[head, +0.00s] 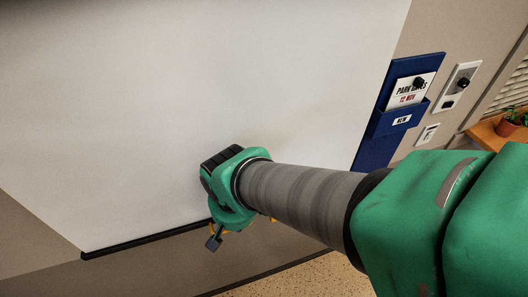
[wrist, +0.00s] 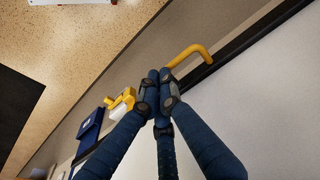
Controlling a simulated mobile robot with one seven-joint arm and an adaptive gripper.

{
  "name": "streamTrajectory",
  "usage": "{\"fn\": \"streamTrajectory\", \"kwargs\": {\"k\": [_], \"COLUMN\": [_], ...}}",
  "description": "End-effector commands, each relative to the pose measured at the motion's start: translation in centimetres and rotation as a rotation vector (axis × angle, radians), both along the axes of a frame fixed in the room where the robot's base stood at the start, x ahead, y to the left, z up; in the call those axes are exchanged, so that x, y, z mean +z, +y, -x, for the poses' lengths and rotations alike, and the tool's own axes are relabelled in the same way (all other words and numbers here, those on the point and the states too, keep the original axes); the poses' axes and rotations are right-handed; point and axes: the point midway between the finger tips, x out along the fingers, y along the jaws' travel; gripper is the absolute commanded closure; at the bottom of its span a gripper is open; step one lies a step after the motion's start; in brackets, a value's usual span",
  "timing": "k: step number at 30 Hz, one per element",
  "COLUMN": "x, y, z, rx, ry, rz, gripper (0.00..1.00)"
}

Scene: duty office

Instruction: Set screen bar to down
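The white screen (head: 200,100) hangs on the wall, with a black screen bar (head: 150,236) along its bottom edge. In the wrist view the bar (wrist: 255,40) runs diagonally, with a yellow handle (wrist: 192,50) fixed to it.
A blue wall pocket (head: 378,125) with papers hangs right of the screen. White switch plates (head: 459,87) are beside it. A wooden ledge (head: 488,132) with a potted plant (head: 512,123) is at the far right. The speckled floor (head: 310,279) below the screen looks clear.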

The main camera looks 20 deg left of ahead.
Motion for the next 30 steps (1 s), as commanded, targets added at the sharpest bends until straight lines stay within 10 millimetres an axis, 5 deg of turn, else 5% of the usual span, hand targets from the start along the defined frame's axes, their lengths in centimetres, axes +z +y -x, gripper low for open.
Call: {"fn": "streamTrajectory", "kwargs": {"k": [3, 9, 30], "x": [-3.0, -5.1, -5.0], "y": [-0.1, 0.0, -0.2], "z": [0.0, 0.0, 0.1], "rx": [0.000, 0.001, 0.001], "ry": [0.001, 0.000, 0.002], "rz": [0.002, 0.002, 0.004], "gripper": [1.00, 1.00, 1.00]}}
